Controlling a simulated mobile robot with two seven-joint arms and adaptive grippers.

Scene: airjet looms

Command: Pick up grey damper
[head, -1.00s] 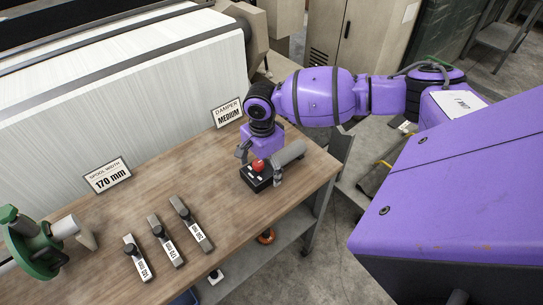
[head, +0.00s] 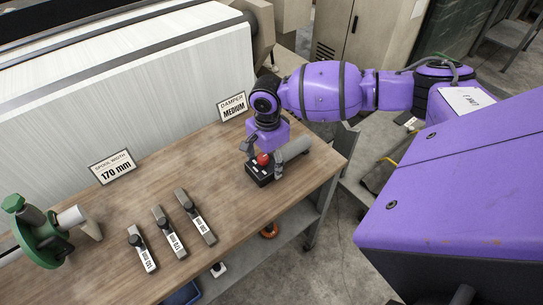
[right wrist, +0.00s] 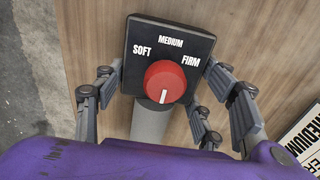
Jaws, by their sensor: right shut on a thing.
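The grey damper is a grey cylinder (head: 294,148) with a black box at one end, carrying a red knob (head: 263,159). It is near the right end of the wooden table and appears to rest on it. My right gripper (head: 263,166) comes from above, its fingers on either side of the black box, shut on it. My left gripper is not in view.
A "DAMPER MEDIUM" sign (head: 233,107) stands behind the damper. A "SPOOL WIDTH 170 mm" sign (head: 113,168), several labelled grey bars (head: 170,235) and a green device (head: 38,236) are on the table (head: 130,205) to the left. White loom cloth (head: 120,85) rises behind.

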